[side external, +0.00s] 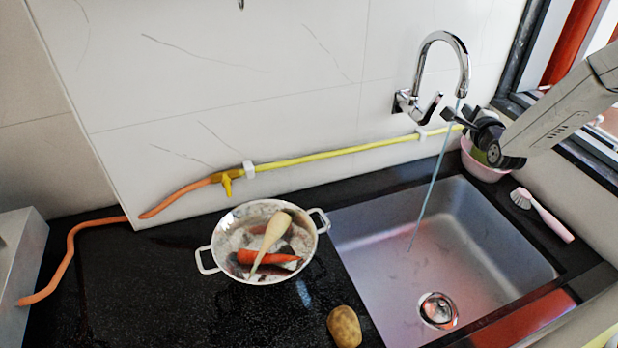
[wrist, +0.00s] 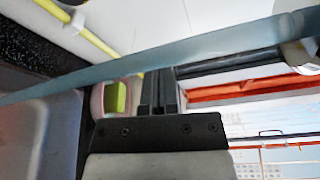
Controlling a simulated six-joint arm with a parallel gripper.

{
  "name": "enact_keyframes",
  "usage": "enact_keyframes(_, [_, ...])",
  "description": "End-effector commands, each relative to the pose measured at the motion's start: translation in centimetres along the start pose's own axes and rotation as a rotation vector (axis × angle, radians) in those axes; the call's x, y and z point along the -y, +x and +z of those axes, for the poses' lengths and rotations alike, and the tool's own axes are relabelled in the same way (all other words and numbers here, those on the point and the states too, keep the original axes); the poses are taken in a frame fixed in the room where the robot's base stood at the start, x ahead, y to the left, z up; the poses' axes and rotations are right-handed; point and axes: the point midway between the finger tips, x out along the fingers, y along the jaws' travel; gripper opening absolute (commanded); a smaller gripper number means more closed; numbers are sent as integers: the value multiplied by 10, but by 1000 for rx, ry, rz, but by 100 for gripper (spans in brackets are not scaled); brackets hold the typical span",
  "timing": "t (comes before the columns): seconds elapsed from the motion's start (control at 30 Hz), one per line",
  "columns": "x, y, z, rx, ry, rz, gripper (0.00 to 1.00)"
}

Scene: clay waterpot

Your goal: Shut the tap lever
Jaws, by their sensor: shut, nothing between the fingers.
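The chrome tap (side external: 446,38) is fixed to the wall, with its curved spout over the sink. Its lever (side external: 431,107) sticks out to the lower right of the tap body. A thin blue-grey stream of water (side external: 431,185) runs from the spout into the sink; it crosses the wrist view (wrist: 170,55) as a wide band. My gripper (side external: 450,115) is shut and empty, just right of the lever in the side view, close to the stream. I cannot tell whether it touches the lever. In the wrist view my shut fingers (wrist: 158,90) point up; the lever is not clear there.
A pink bowl (side external: 481,166) with a green sponge stands behind the sink (side external: 490,240), below my gripper. A brush (side external: 542,213) lies on the right ledge. A yellow hose (side external: 340,153) runs along the wall. A colander (side external: 206,261) and a potato (side external: 344,327) sit on the left counter.

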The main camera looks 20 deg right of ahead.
Motion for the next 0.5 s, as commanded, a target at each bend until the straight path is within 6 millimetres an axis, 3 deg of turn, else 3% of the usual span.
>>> enact_keyframes(0.4, [0,46,0,0,0,-1,0])
enact_keyframes(0.5, [0,38,17,4,0,1,0])
